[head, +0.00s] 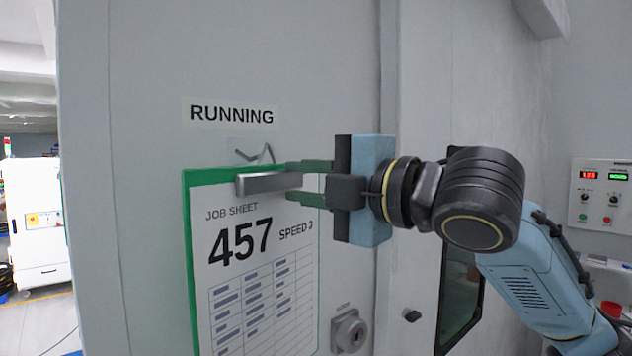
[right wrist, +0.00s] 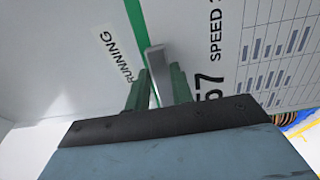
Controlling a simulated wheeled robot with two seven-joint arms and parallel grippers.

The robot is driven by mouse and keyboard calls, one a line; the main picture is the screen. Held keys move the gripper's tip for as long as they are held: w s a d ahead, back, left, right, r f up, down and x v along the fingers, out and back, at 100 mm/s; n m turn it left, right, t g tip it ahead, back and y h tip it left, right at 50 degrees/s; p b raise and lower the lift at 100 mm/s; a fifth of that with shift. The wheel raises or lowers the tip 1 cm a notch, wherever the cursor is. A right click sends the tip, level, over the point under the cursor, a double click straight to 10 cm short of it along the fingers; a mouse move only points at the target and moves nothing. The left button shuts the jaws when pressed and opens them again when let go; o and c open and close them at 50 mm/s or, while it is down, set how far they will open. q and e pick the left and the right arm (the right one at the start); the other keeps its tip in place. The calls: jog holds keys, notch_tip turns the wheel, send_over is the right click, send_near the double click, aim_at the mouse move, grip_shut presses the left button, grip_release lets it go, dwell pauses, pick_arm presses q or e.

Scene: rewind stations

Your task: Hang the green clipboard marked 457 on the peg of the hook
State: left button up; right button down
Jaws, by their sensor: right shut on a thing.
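The green clipboard (head: 188,262) carries a white job sheet marked 457. It is close in front of the grey panel, roughly upright. A small metal hook (head: 256,154) on a pale plate shows just above the clipboard's top edge, under the RUNNING label. I cannot tell whether the clipboard touches the peg. My right gripper (head: 288,182) comes in from the right and is shut on the clipboard's metal clip. In the right wrist view the clip (right wrist: 155,65) is between the two green fingers (right wrist: 158,85). My left gripper is not in view.
The RUNNING label (head: 231,113) is on the panel above the hook. A round lock (head: 348,333) sticks out of the panel right of the clipboard. A dark knob (head: 411,315) and a control box (head: 601,192) are further right. The panel's upper part is clear.

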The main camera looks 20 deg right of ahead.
aim_at(293, 181)
jog(key=shift+d+x, duration=0.2)
jog(key=shift+x, duration=1.3)
jog(key=shift+w+a+f, duration=0.2)
jog(key=shift+w+f, duration=0.15)
jog(key=shift+w, duration=0.35)
